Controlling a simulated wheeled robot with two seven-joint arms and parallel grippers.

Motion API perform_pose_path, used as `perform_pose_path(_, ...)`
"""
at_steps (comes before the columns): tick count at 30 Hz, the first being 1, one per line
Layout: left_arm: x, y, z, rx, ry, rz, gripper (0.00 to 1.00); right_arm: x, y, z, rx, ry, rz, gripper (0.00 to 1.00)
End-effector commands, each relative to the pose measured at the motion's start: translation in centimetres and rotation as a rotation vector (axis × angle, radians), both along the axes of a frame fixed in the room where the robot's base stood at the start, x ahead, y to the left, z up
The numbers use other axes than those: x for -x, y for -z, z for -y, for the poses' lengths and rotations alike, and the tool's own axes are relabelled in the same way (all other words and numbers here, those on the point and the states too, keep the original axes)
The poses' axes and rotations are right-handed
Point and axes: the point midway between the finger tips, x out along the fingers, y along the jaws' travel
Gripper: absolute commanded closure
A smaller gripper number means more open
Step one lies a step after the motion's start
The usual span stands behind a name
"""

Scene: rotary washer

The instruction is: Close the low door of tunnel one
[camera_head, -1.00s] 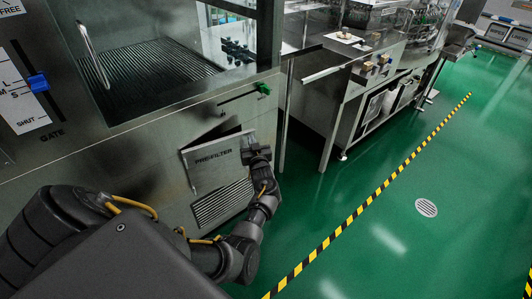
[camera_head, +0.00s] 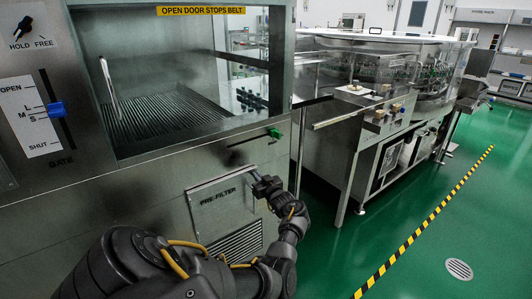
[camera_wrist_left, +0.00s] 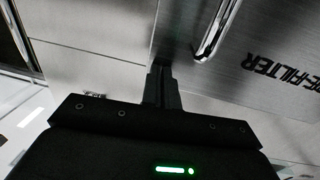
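The low door (camera_head: 222,203) is a grey metal panel marked PRE-FILTER, low on the front of the washer tunnel, above a slatted vent. It looks flush or nearly flush with the front; I cannot tell if a small gap is left. In the left wrist view the door (camera_wrist_left: 255,85) fills the right side, with its bright bar handle (camera_wrist_left: 217,28). My left gripper (camera_head: 262,185) is at the door's right edge, by the handle. In the wrist view its fingers (camera_wrist_left: 161,70) are together, beside the handle and not around it. Contact with the panel is unclear. My right gripper is not in view.
Above the door are a tunnel opening with a raised handle (camera_head: 109,82), a green knob (camera_head: 274,133) and a blue gate slider (camera_head: 56,109). A steel machine on legs (camera_head: 345,185) stands to the right. The green floor (camera_head: 400,215) is clear there.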

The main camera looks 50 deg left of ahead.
Motion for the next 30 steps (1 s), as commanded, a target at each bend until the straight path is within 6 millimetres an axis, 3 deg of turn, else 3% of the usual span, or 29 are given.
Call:
perform_pose_path(6, 0.5, -0.9, -1.1, -0.014, -0.017, 0.009, 1.00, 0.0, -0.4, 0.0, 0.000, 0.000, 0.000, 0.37)
perform_pose_path(19, 0.3, -1.3, -0.3, -0.016, -0.013, 0.013, 1.00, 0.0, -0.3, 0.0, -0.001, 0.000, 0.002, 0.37)
perform_pose_path(23, 0.1, -1.2, 1.7, -0.012, -0.008, 0.009, 1.00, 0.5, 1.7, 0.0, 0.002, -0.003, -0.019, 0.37)
perform_pose_path(27, -0.1, -0.7, 5.2, -0.004, 0.000, 0.005, 1.00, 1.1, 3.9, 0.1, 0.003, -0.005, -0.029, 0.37)
perform_pose_path(30, 0.1, -0.4, 7.7, -0.003, 0.000, 0.004, 1.00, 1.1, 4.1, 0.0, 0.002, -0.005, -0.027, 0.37)
